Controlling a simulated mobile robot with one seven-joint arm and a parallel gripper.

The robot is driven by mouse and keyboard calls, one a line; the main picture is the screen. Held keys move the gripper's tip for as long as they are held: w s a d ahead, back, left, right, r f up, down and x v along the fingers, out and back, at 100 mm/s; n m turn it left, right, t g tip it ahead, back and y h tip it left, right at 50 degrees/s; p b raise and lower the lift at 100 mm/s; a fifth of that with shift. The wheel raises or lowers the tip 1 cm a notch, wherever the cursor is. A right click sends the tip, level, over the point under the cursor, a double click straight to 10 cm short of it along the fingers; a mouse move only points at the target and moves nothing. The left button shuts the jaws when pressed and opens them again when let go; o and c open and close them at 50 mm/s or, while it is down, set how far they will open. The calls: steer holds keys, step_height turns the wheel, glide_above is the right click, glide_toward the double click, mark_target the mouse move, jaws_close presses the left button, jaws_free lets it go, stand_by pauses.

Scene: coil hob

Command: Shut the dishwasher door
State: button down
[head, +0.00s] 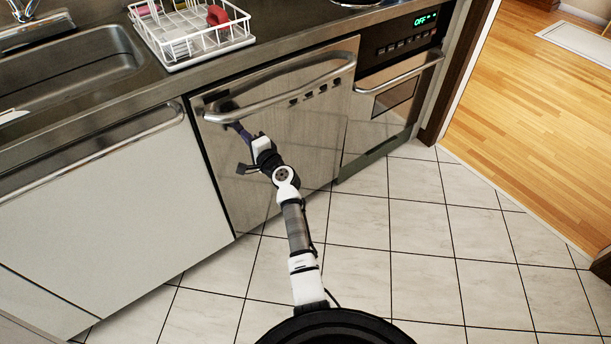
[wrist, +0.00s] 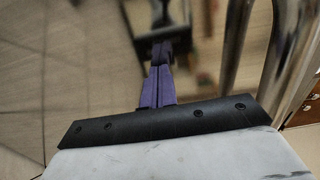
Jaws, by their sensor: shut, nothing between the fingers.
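The dishwasher door (head: 300,130) is the brushed steel front in the middle of the head view, under the counter. It stands upright, flush or almost flush with the neighbouring fronts; I cannot tell if a small gap remains. Its curved bar handle (head: 285,88) runs along the top. My gripper (head: 232,124) is in front of the door's upper left part, just below the handle. In the wrist view its purple fingers (wrist: 158,75) are together and empty, pointing at the shiny door, with the handle (wrist: 290,55) to the right. Whether the fingertips touch the door is unclear.
A white cabinet front (head: 110,215) is to the left, below the sink (head: 70,70). A dish rack (head: 190,35) stands on the counter. An oven (head: 395,90) with a lit display is to the right. The tiled floor (head: 420,250) is clear.

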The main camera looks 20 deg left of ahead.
steer(key=p+v, duration=0.1)
steer(key=v, duration=0.8)
steer(key=shift+p, duration=0.35)
steer(key=shift+r, duration=0.15)
stand_by(0.4)
